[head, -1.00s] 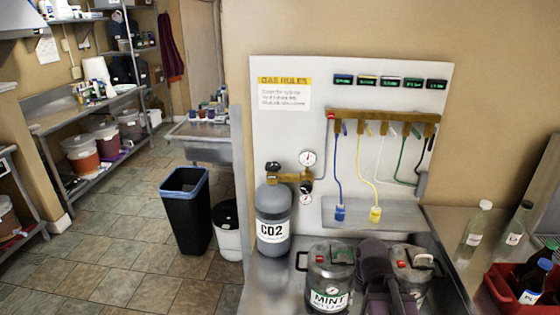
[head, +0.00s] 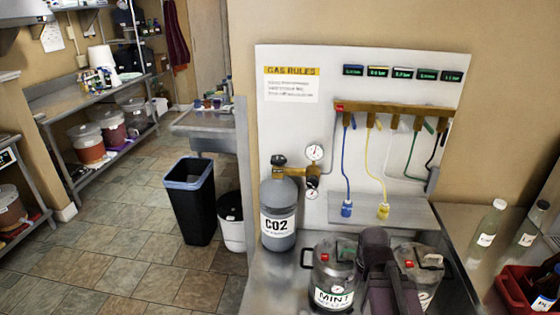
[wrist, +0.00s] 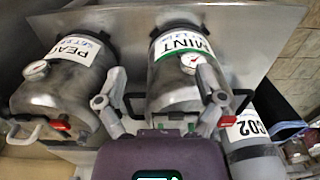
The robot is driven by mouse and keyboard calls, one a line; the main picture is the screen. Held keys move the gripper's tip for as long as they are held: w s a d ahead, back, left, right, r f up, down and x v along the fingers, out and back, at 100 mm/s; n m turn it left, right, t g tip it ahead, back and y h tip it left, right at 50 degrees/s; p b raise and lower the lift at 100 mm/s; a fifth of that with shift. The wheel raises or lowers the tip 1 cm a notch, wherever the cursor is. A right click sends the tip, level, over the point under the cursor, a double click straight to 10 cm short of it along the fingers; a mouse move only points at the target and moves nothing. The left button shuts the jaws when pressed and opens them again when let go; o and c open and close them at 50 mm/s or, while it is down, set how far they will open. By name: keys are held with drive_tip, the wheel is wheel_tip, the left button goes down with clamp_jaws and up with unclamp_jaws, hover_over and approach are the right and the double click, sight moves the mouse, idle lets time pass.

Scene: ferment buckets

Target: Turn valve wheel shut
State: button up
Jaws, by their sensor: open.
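A grey CO2 cylinder (head: 278,212) stands upright at the left of the steel counter in the head view. A small dark valve wheel (head: 278,160) sits on its top, beside a brass regulator with gauges (head: 313,153). My gripper (wrist: 160,88) is open and empty in the wrist view, its two fingers spread in front of the MINT keg (wrist: 178,85). The CO2 cylinder shows at the lower right of the wrist view (wrist: 248,130), outside the fingers; its wheel cannot be made out there. In the head view my dark arm hides the fingers.
The MINT keg (head: 332,272) stands right of the cylinder, with another keg (head: 422,268) beyond my arm. A brass manifold (head: 392,108) with coloured hoses hangs on the white panel. Bottles and a red crate (head: 517,290) are at right. A black bin (head: 190,205) stands on the floor.

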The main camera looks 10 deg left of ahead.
drive_tip(key=w+a+m+y, duration=0.1)
drive_tip(key=w+a, duration=0.1)
drive_tip(key=w+a+m+t+y, duration=0.1)
drive_tip(key=w+a, duration=0.1)
drive_tip(key=w, duration=0.1)
drive_tip(key=w+a+m+t+y, duration=0.1)
drive_tip(key=w+a, duration=0.1)
drive_tip(key=a, duration=0.1)
drive_tip(key=shift+w+a+r+m+b, duration=0.1)
drive_tip(key=shift+w+r+m+b, duration=0.05)
drive_tip(key=shift+r+m+b, duration=0.2)
drive_tip(key=w+a+r+m+t+y, duration=0.35)
drive_tip(key=w+a+m+y, duration=0.2)
drive_tip(key=w+a, duration=0.2)
drive_tip(key=m+t+y+b, duration=0.3)
drive_tip(key=m+t, duration=0.5)
drive_tip(key=m, duration=1)
approach(278, 158)
drive_tip(key=shift+y, duration=0.25)
drive_tip(key=s+d, duration=0.1)
drive_tip(key=s+d+f+p, duration=0.1)
drive_tip(key=d, duration=0.1)
drive_tip(key=shift+s, duration=0.2)
drive_tip(key=shift+w, duration=0.1)
drive_tip(key=x, duration=1.3)
drive_tip(key=shift+w+a, duration=0.1)
drive_tip(key=shift+a, duration=0.25)
drive_tip(key=shift+c, duration=0.2)
drive_tip(key=c, duration=0.8)
